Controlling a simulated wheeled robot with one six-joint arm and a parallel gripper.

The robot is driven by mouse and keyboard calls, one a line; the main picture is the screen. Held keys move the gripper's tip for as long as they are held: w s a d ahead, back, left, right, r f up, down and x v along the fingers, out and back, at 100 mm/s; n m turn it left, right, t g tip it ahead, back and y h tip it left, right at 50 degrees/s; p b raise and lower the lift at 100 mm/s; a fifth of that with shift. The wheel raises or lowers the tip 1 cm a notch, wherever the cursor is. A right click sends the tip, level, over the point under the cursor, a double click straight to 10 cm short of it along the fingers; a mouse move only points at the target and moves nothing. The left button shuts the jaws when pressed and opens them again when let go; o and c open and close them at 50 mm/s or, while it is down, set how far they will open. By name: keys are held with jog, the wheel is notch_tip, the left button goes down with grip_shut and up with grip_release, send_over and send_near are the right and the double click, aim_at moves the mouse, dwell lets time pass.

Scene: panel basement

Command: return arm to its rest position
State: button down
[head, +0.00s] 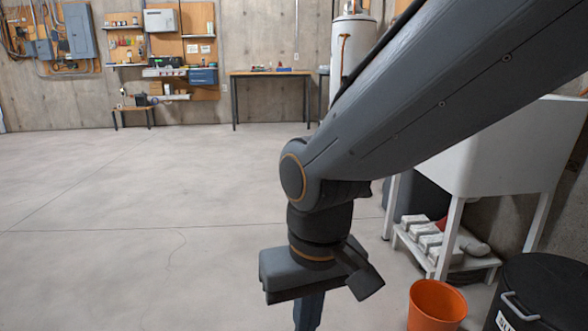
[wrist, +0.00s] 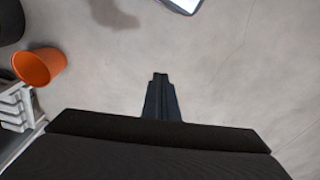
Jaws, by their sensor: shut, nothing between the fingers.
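My arm reaches in from the upper right in the head view and bends down at its elbow. My gripper (head: 308,312) hangs pointing down over the bare floor, and its tips run past the bottom edge of the head view. In the wrist view my gripper (wrist: 160,77) shows its two fingers closed together with nothing between them. Only concrete floor lies under it.
An orange bucket (head: 436,304) and a black lidded bin (head: 545,292) stand at the lower right. A white utility sink (head: 510,150) on legs is behind them, with a low shelf (head: 445,250) below. A workbench (head: 270,73) stands at the back wall. The floor at left is clear.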

jog(key=s+a+r+n+y, duration=0.1)
jog(key=s+a+r+n, duration=0.15)
jog(key=s, duration=0.35)
jog(key=d+r+m+p, duration=0.2)
jog(key=d+r+p, duration=0.4)
jog(key=r+p, duration=0.3)
jog(key=d+r+m+h+p, duration=0.1)
jog(key=d+r+p, duration=0.6)
jog(key=p, duration=0.9)
jog(key=d+r+m+p, duration=0.3)
jog(key=d+r+p, duration=0.4)
jog(key=r+p, duration=0.5)
jog(key=shift+w+g+h+p, duration=0.15)
jog(key=shift+g+h+p, duration=0.2)
jog(key=shift+p, duration=0.4)
jog(key=shift+d+m, duration=0.25)
jog(key=shift+m, duration=0.1)
